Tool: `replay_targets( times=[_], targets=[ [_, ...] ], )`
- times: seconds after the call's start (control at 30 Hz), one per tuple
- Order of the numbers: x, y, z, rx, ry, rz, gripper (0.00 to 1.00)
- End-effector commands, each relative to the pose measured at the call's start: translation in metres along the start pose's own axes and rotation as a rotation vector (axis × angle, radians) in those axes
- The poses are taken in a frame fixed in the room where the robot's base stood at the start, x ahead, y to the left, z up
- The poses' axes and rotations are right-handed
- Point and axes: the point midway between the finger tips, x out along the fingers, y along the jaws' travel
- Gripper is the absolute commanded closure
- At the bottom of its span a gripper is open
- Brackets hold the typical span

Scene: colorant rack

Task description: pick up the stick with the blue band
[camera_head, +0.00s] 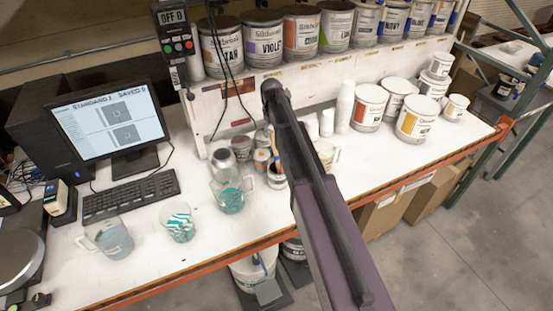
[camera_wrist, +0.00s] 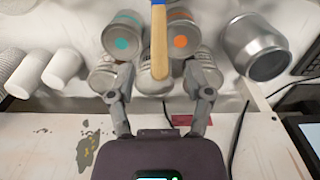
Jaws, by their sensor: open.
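A light wooden stick (camera_wrist: 159,42) runs down from the top edge in the wrist view. Its blue band (camera_wrist: 159,2) shows at that edge, partly cut off. My gripper (camera_wrist: 160,72) is open, with one finger on each side of the stick's lower end in the picture. Gaps show between the stick and both fingers; I cannot tell how far apart they are in depth.
Cans with a teal dot (camera_wrist: 121,43) and an orange dot (camera_wrist: 180,40) flank the stick. A metal container (camera_wrist: 257,47) lies to the right, white cups (camera_wrist: 62,68) to the left. The white bench (camera_head: 330,185) also holds mugs, a keyboard (camera_head: 130,195) and paint cans (camera_head: 415,120).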

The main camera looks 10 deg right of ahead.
Motion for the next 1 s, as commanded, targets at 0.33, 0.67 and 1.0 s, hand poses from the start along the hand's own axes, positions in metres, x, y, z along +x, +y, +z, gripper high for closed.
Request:
replay_targets(
  times=[0.33,0.67,1.0],
  targets=[
    [0.023,0.0,0.003,0.0,0.0,0.0,0.34],
    [0.046,0.0,0.004,0.0,0.0,0.0,0.34],
    [0.051,0.0,0.004,0.0,0.0,0.0,0.34]
  ],
)
